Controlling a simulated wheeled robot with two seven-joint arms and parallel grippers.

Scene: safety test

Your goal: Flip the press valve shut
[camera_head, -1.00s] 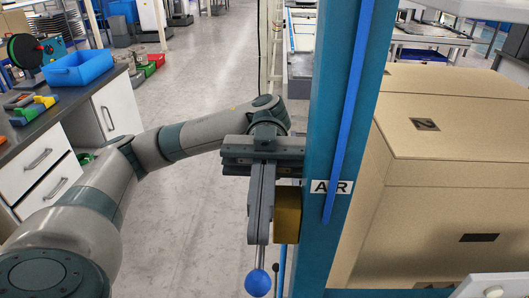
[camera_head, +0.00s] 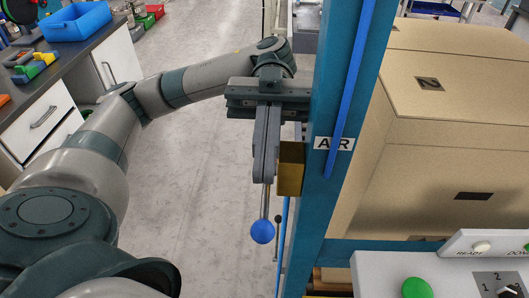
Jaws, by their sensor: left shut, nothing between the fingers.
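A brass-coloured valve block (camera_head: 290,168) sits at the left side of a blue post, below the white AIR label (camera_head: 334,144). A metal lever with a blue ball (camera_head: 262,231) at its end hangs down left of and below the block. The lever's upper part is hidden by my left gripper (camera_head: 264,181). That gripper points down, its fingers shut together with nothing between them, just left of the block. Its fingertips overlap the lever in the picture, well above the ball; I cannot tell whether they touch it. My right gripper is not in view.
The blue post (camera_head: 335,85) carries a bright blue pipe and stands close to my left gripper's right side. Tan cases (camera_head: 440,160) fill the right. A control panel with a green button (camera_head: 416,288) is at lower right. A bench with a blue bin (camera_head: 75,22) is at upper left.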

